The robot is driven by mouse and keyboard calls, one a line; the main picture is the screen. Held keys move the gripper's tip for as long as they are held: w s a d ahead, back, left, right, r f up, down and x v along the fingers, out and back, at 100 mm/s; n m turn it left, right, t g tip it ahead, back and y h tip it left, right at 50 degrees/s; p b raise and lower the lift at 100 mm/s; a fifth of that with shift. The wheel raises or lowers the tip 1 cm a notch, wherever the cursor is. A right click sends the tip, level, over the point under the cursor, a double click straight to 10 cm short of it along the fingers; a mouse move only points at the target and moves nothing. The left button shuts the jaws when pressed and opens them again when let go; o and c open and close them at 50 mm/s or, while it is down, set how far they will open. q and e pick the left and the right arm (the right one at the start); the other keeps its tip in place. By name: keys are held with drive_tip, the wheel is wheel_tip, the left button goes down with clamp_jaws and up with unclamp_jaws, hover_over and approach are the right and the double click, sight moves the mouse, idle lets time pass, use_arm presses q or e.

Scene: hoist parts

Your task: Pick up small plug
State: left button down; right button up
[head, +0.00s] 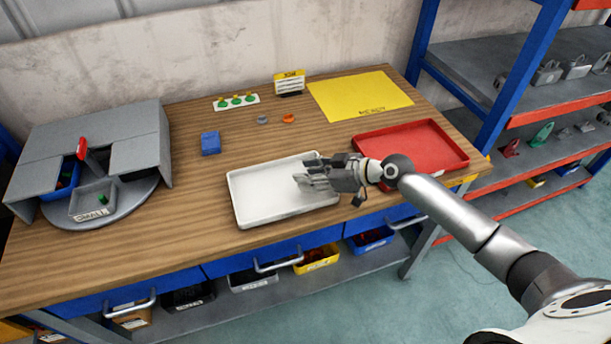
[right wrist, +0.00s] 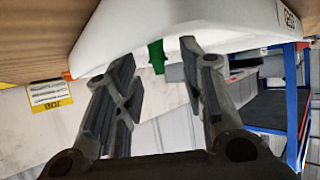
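In the head view, a green piece (head: 101,198) lies in a small grey labelled bin (head: 85,208) at the left. Several green pieces (head: 237,99) stand on a white card at the back. My left gripper is not in view.
A red tray (head: 440,140) lies right of the white tray, a yellow mat (head: 350,92) behind it. A blue block (head: 210,142), a grey piece (head: 262,119) and an orange piece (head: 288,118) lie mid-table. A grey housing (head: 55,135) covers the turntable (head: 140,195) at left.

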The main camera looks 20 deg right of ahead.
drive_tip(key=c, duration=0.7)
